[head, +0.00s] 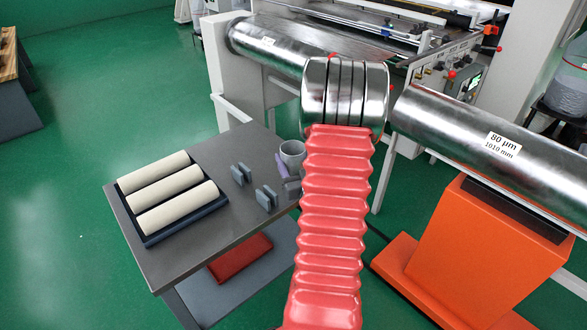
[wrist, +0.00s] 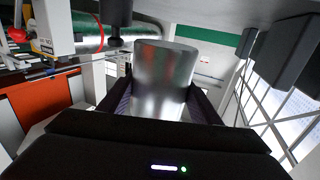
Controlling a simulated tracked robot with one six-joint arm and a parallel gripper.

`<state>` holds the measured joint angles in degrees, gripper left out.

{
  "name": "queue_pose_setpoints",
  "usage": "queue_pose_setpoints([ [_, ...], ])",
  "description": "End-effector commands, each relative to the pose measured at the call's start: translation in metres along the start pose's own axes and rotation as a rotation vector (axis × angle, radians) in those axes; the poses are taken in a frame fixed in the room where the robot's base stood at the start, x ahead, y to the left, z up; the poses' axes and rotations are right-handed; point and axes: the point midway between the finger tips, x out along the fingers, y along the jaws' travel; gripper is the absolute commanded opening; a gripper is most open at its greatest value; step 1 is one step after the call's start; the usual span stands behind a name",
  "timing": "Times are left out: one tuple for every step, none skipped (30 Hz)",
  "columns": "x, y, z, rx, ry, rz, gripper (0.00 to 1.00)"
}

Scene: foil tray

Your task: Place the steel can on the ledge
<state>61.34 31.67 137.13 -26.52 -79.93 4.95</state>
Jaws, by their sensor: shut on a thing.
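The steel can (wrist: 163,75) is a plain shiny cylinder in the middle of the wrist view. My gripper (wrist: 162,95) is shut on it, with one dark finger on each side. In the head view a grey round can (head: 292,149) shows just left of my red arm sleeve, beside purple-grey finger parts (head: 283,167). It appears to be the same can, at the right part of the grey table (head: 188,262). My arm hides most of the gripper there. I cannot tell whether the can touches the table, nor which surface is the ledge.
A dark tray (head: 150,240) with several cream rolls lies on the table's left. Two small blue-grey blocks (head: 241,174) (head: 266,198) stand between tray and can. A large steel roller (head: 480,140) and an orange stand (head: 485,255) are at right. Table space near its front is clear.

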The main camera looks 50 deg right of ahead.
Motion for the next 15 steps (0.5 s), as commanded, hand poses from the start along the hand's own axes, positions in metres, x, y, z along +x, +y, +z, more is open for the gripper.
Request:
queue_pose_setpoints([
  [0.000,0.000,0.004,0.001,-0.002,0.000,0.28],
  [0.000,0.000,0.006,0.001,-0.003,0.000,0.28],
  [0.000,0.000,0.010,0.002,-0.003,0.000,0.28],
  [0.000,0.000,0.013,0.002,-0.002,0.000,0.28],
  [0.000,0.000,0.016,0.003,-0.003,0.000,0.28],
  [0.000,0.000,0.021,0.003,-0.003,0.000,0.28],
  [0.000,0.000,0.024,0.003,-0.003,0.000,0.28],
  [0.000,0.000,0.027,0.002,-0.003,0.000,0.28],
  [0.000,0.000,0.031,0.002,-0.002,0.000,0.28],
  [0.000,0.000,0.033,0.001,-0.002,0.000,0.28],
  [0.000,0.000,0.036,0.001,-0.002,0.000,0.28],
  [0.000,0.000,0.038,0.001,-0.002,0.000,0.28],
  [0.000,0.000,0.039,0.001,-0.001,0.000,0.28],
  [0.000,0.000,0.039,0.001,0.000,0.000,0.28],
  [0.000,0.000,0.039,0.000,0.001,0.000,0.28],
])
